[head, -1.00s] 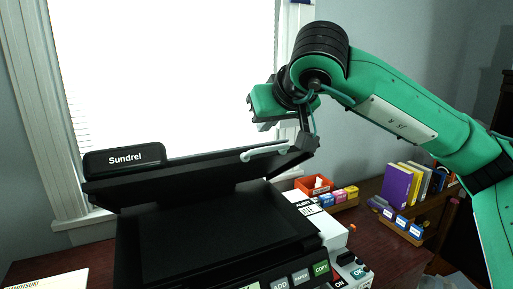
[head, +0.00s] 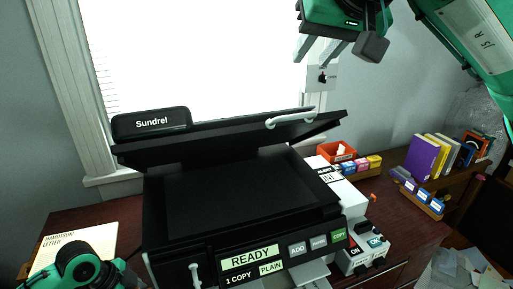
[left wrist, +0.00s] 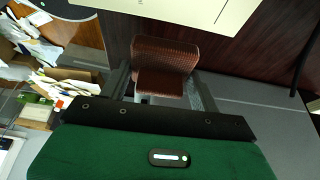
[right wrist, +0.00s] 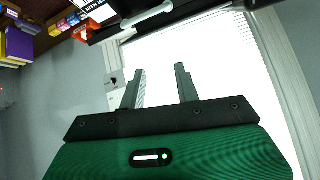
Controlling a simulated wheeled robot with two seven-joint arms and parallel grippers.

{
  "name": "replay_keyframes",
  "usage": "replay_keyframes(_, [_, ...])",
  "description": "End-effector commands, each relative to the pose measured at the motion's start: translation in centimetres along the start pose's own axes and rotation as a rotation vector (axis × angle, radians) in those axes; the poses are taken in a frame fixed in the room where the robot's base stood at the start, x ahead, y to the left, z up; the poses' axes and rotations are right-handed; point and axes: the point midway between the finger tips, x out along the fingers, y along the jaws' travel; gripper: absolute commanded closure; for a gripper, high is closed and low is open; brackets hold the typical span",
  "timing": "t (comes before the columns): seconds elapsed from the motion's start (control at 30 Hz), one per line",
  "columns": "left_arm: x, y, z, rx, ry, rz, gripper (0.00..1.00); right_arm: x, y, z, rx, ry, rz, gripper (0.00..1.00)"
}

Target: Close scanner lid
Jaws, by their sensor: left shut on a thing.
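The black scanner lid (head: 228,137) is raised at a slant over the dark scanner bed (head: 240,185). A pale curved handle (head: 291,118) is on the lid's right part; it also shows at the top of the right wrist view (right wrist: 147,19). My right gripper (head: 317,54) is open and empty in the air above the lid's right end, apart from it. Its spread fingers show in the right wrist view (right wrist: 160,70). My left gripper (left wrist: 162,75) is shut on a brown textured object (left wrist: 165,66); its fingers are outside the head view.
The control panel (head: 285,253) faces front, reading READY. A white box (head: 343,195), orange bin (head: 337,152) and purple book (head: 421,160) are on the right. A letter (head: 78,247) lies at the left. The window stands behind the scanner.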

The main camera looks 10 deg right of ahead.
Motion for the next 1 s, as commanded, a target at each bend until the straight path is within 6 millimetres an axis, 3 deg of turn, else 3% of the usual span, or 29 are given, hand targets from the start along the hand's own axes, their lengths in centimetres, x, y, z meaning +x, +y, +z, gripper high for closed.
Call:
replay_keyframes(0.03, [-1.6, 0.0, -0.7, 0.0, 0.0, 0.0, 0.59, -0.5, -0.1, -0.8, 0.047, -0.019, 0.004, 0.68])
replay_keyframes(1.0, [-15.7, 0.0, -6.5, 0.0, 0.0, 0.0, 0.59, 0.4, 0.1, -2.2, 1.082, -0.297, 0.275, 0.68])
